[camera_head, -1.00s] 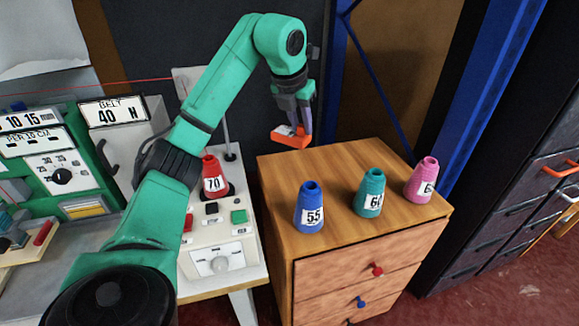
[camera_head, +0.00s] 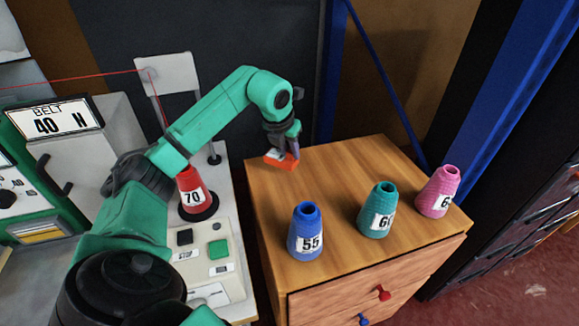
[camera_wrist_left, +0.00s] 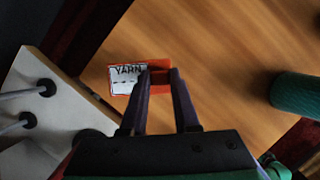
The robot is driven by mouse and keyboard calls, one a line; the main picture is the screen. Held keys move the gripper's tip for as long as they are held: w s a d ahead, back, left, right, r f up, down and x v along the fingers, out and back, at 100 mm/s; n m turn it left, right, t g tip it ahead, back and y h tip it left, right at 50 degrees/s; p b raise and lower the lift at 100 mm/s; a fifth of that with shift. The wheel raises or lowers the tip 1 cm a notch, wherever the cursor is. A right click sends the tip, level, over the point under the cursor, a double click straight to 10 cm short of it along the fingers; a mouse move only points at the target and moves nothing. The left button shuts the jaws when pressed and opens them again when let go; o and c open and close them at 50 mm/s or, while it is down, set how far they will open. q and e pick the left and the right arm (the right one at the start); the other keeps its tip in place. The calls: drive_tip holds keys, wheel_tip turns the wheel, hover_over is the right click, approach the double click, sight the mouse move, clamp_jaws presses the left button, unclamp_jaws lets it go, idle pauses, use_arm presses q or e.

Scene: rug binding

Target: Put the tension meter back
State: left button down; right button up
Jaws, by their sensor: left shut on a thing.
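The tension meter is a small orange device with a white label reading YARN; it shows in the head view (camera_head: 278,162) and in the left wrist view (camera_wrist_left: 126,80). My left gripper (camera_head: 286,151) is shut on it, and its two dark fingers also show in the left wrist view (camera_wrist_left: 160,76). The meter is at the back left of the wooden cabinet top (camera_head: 330,165). I cannot tell whether it touches the wood. My right gripper is not in view.
Blue (camera_head: 305,232), teal (camera_head: 378,210) and pink (camera_head: 438,192) numbered yarn cones stand on the cabinet top. A red cone (camera_head: 194,192) stands on the white machine panel (camera_head: 228,285) at left. The back middle of the cabinet top is clear.

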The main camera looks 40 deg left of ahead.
sight(289, 161)
use_arm(q)
wheel_tip(289, 161, down, 4)
drive_tip(key=shift+s+d+f, duration=0.1)
drive_tip(key=shift+f, duration=0.5)
drive_tip(key=c, duration=0.7)
unclamp_jaws()
drive_tip(key=shift+o, duration=0.2)
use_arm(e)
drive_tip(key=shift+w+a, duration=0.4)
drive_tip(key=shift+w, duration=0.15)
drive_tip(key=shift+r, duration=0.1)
